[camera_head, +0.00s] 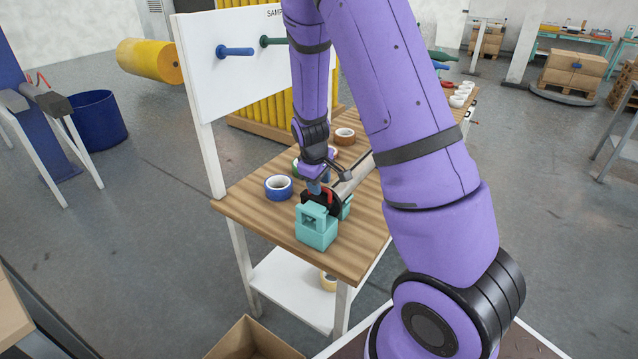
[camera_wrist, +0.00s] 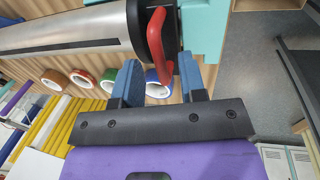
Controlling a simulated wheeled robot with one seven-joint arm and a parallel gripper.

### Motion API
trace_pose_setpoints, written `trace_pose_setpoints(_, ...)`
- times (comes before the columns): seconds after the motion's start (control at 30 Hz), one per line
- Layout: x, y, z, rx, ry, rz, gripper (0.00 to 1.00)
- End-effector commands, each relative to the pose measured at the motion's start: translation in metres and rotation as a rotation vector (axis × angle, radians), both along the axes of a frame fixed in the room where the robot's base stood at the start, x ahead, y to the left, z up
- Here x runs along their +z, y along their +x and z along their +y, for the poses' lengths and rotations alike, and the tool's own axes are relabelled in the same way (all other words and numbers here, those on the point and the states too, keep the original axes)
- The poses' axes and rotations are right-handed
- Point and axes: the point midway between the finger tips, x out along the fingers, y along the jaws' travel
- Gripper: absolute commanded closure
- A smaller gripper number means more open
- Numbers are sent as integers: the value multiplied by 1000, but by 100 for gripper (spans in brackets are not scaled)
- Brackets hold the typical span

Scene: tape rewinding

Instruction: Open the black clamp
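The black clamp (camera_wrist: 136,30) is a black collar at the end of a silver roller (camera_wrist: 75,33), with a red lever (camera_wrist: 157,38) on it. In the head view the clamp (camera_head: 309,196) sits by the teal block (camera_head: 316,232) at the table's near end, and the roller (camera_head: 353,179) runs back from it. My gripper (camera_wrist: 159,62) has two blue fingers spread apart. The red lever's end reaches between them, with gaps visible on both sides. In the head view my gripper (camera_head: 319,184) is just above the clamp, and my arm hides part of the roller.
A blue tape roll (camera_head: 278,187) lies left of the clamp on the wooden table (camera_head: 252,212). A brown roll (camera_head: 344,136) lies farther back. A white pegboard (camera_head: 230,85) stands along the table's left side. An open cardboard box (camera_head: 252,341) is below the near edge.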

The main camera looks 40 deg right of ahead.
Motion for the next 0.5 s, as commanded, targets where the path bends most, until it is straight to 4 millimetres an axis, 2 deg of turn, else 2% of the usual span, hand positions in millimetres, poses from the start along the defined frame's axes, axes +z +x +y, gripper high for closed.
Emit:
trace_pose_setpoints(0.33, -4, 0, -1, 0, 0, -1, 62)
trace_pose_setpoints(0.37, -4, 0, -1, 0, 0, -1, 66)
trace_pose_setpoints(0.5, -4, 0, -1, 0, 0, -1, 99)
